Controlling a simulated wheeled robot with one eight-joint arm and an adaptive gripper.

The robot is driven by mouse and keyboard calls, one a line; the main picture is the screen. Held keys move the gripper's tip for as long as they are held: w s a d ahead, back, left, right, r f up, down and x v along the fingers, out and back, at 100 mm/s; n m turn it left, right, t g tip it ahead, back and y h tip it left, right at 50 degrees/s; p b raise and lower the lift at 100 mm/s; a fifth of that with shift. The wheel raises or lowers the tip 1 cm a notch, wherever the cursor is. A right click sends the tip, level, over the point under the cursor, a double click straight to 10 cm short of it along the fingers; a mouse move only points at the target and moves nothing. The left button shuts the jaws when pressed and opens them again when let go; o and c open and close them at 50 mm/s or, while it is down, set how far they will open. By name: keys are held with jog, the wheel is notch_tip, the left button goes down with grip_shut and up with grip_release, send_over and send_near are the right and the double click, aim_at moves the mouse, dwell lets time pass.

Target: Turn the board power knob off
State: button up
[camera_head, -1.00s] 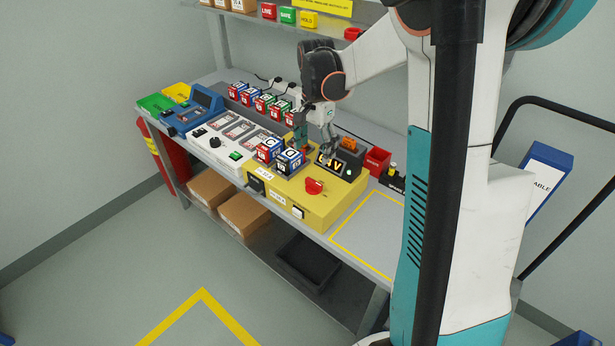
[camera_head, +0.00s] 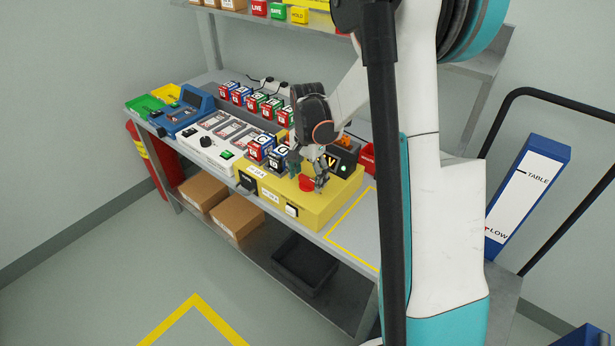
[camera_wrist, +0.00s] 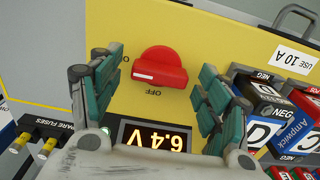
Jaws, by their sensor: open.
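The red power knob (camera_head: 306,185) sits on the yellow board (camera_head: 326,208). In the wrist view the knob (camera_wrist: 160,66) carries a white pointer line aimed left, with the word OFF printed on the side nearer the display. A partly covered label lies near the pointer's end. My gripper (camera_head: 309,175) is over the knob, pointing down. In the wrist view my open gripper (camera_wrist: 160,68) has one green-padded finger on each side of the knob, with yellow board visible in both gaps. The lit display (camera_wrist: 155,137) reads 6.4 V, upside down.
Battery blocks stand on the board beside my gripper, including a blue-and-black one (camera_head: 279,158) and a red-and-blue one (camera_head: 261,147). They also show close to the right finger in the wrist view (camera_wrist: 290,115). A white panel (camera_head: 205,142) lies to the left.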

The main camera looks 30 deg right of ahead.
jog(key=c, duration=1.1)
jog(key=shift+o, duration=0.2)
jog(key=shift+n, duration=0.4)
jog(key=n, duration=0.3)
jog(key=shift+n, duration=0.3)
jog(key=n, duration=0.4)
jog(key=shift+n, duration=0.3)
jog(key=n, duration=0.4)
jog(key=shift+n, duration=0.3)
jog(key=shift+n+p, duration=0.3)
jog(key=shift+n, duration=1.8)
